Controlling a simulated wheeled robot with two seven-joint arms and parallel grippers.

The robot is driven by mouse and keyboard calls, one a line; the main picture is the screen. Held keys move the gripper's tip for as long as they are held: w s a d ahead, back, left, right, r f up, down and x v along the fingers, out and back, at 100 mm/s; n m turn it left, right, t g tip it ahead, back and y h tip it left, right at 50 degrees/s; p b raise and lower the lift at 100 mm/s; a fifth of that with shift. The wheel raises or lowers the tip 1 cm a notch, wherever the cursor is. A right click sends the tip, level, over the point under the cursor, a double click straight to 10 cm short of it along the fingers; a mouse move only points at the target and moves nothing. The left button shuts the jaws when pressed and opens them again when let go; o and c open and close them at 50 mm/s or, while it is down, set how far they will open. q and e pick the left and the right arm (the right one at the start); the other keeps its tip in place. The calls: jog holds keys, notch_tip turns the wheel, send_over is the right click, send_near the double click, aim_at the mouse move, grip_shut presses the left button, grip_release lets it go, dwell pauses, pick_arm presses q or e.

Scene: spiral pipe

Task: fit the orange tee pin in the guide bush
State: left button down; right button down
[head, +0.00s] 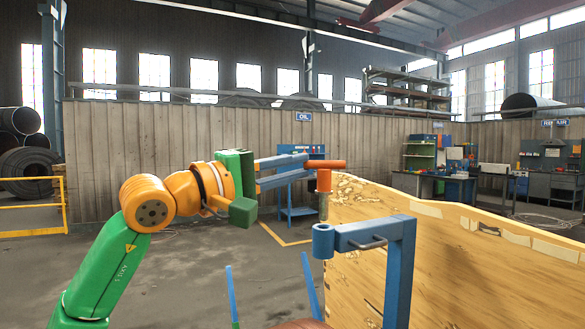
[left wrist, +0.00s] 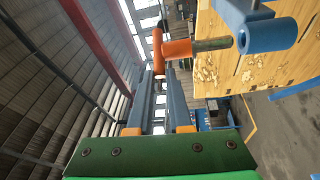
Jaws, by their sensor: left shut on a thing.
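The orange tee pin (head: 324,182) stands upright in the head view, orange crossbar on top and dark shank pointing down. My left gripper (head: 310,165) is shut on its crossbar. The guide bush (head: 323,242) is a blue ring at the end of a blue bracket, just under the shank's tip. In the left wrist view the shank of the pin (left wrist: 212,44) points at the bush (left wrist: 268,35), its tip close to the mouth; I cannot tell if they touch. Two spread blue bars at the bottom look like my right gripper's fingers (head: 266,274), apart and empty.
The blue bracket (head: 398,265) stands right of the bush, with a small handle-like bar on its arm. A tall wooden panel (head: 470,260) fills the right side behind it. A blue stand (head: 297,212) is farther back. The floor at left is clear.

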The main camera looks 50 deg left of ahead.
dwell(0.7)
pick_arm(q)
jog(key=shift+f+b, duration=0.4)
jog(key=shift+b, duration=0.05)
jog(key=shift+f+b, duration=2.4)
jog(key=c, duration=0.8)
grip_release()
jog(key=shift+o, duration=0.2)
jog(key=s+b, duration=0.4)
jog(key=s, duration=0.3)
jog(key=shift+f, duration=0.45)
